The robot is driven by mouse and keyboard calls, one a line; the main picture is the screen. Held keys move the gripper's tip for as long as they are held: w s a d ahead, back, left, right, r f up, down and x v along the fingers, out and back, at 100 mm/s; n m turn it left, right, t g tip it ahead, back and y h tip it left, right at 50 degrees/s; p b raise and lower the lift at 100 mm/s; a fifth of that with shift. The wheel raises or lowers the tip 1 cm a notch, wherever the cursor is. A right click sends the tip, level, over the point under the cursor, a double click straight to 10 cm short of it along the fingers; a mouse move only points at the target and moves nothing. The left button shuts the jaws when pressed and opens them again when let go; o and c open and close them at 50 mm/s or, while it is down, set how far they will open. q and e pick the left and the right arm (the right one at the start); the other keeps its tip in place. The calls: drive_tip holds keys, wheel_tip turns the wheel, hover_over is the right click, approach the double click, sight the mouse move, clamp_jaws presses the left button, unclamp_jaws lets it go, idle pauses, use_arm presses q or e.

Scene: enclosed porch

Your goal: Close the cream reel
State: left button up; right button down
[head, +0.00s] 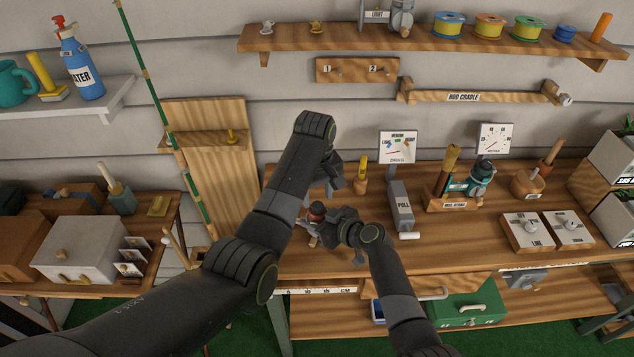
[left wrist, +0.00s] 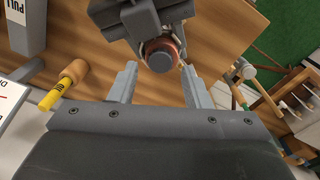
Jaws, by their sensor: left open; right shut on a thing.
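My right gripper (head: 326,224) is shut on a small reel-like thing with a dark, reddish-brown round top (head: 316,211). A pale bit (head: 312,241) shows below it; whether this is the cream reel I cannot tell. In the left wrist view its round coppery end with a dark centre (left wrist: 160,54) lies just beyond and between my left fingertips. My left gripper (left wrist: 158,80) is open around empty space, close to that end. In the head view my left arm hides much of it. The right gripper's jaws partly cover the held thing.
A yellow-handled wooden tool (head: 361,175) and a grey PULL block (head: 401,207) stand right of the grippers. A wooden stand with a teal reel (head: 480,178) is further right. A tall green rod (head: 158,105) leans at the left. The bench front (head: 400,262) is clear.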

sight(318, 205)
use_arm(q)
drive_tip(key=shift+w+f, duration=0.1)
drive_tip(key=shift+f, duration=1.4)
clamp_jaws()
drive_tip(key=shift+m, duration=0.4)
drive_tip(key=shift+o, duration=0.7)
unclamp_jaws()
drive_tip(key=shift+r, duration=0.1)
